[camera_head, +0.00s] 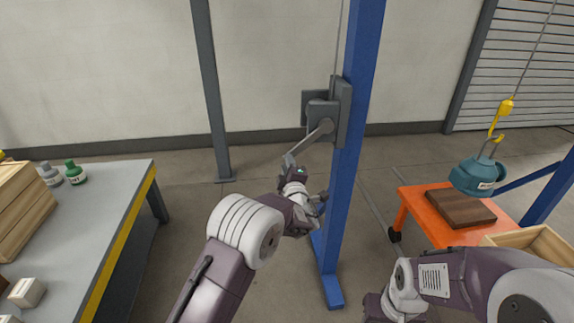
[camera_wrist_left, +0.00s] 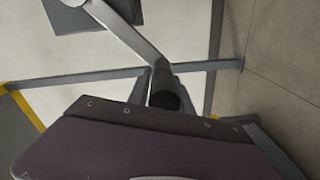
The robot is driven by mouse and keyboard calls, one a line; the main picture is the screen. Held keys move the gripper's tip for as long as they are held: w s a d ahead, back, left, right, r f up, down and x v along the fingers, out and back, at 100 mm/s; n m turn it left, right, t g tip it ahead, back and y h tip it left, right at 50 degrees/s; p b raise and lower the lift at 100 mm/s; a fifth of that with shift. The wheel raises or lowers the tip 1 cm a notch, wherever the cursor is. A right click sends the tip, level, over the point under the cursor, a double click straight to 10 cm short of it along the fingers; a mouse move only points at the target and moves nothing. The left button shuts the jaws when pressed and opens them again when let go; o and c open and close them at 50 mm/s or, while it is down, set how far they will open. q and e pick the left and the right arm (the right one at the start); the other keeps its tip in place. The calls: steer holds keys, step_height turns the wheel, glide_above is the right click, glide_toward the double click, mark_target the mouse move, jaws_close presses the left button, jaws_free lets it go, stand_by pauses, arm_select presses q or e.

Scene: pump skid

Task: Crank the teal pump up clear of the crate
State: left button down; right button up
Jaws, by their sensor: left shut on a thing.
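The teal pump (camera_head: 477,176) hangs from a yellow hook (camera_head: 502,112) on a cable at the right. It appears above or just behind the dark wooden block; the exact gap is unclear. The pale wooden crate (camera_head: 522,238) is in front and to the right, partly cut off and hidden by my right arm. The grey winch (camera_head: 333,108) is on a blue post, with its crank arm (camera_head: 312,141) pointing down and left. My left gripper (camera_head: 290,164) is shut on the dark crank handle, which the left wrist view shows between its fingers (camera_wrist_left: 165,88). My right gripper's fingers are not visible.
The blue post (camera_head: 348,190) stands just right of my left gripper. An orange table (camera_head: 424,213) bears the dark wooden block (camera_head: 460,207). A grey workbench (camera_head: 105,195) with bottles and boxes is at the left. Bare floor lies between bench and post.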

arm_select(q)
steer(key=shift+d+r, duration=0.1)
steer(key=shift+r, duration=0.75)
steer(key=c, duration=1.2)
jaws_free()
steer(key=shift+w+t, duration=0.1)
steer(key=shift+t, duration=0.2)
steer(key=shift+o, duration=0.2)
steer(key=shift+d+f, duration=0.15)
steer(key=shift+f, duration=0.1)
steer(key=shift+f, duration=0.1)
steer(key=p+v, duration=0.1)
steer(key=v, duration=0.8)
